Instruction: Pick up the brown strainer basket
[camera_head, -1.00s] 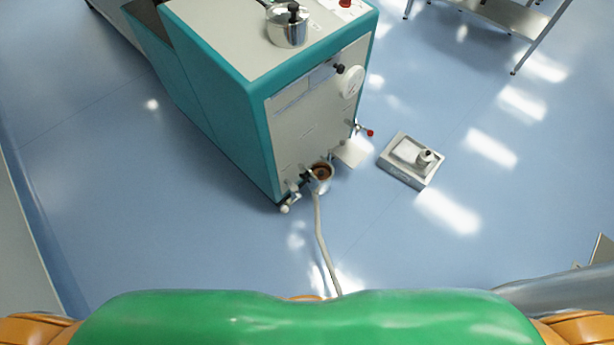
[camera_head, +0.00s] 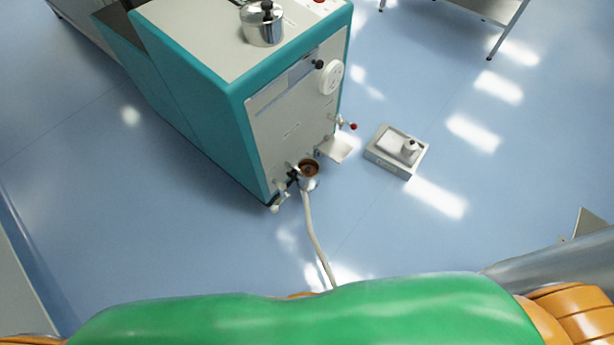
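The brown strainer basket (camera_head: 309,168) shows as a small brown round shape inside a metal cup (camera_head: 308,183) low on the front of the teal and grey machine (camera_head: 290,120). A grey hose (camera_head: 315,238) runs from below the cup toward me. Neither of my grippers is in view; only my green body front and orange shoulder parts show along the bottom edge. Nothing of mine is near the basket.
A metal pot with a black knob (camera_head: 263,24) stands on the machine. A metal table (camera_head: 485,12) stands at upper right. Blue floor (camera_head: 130,220) is clear at left.

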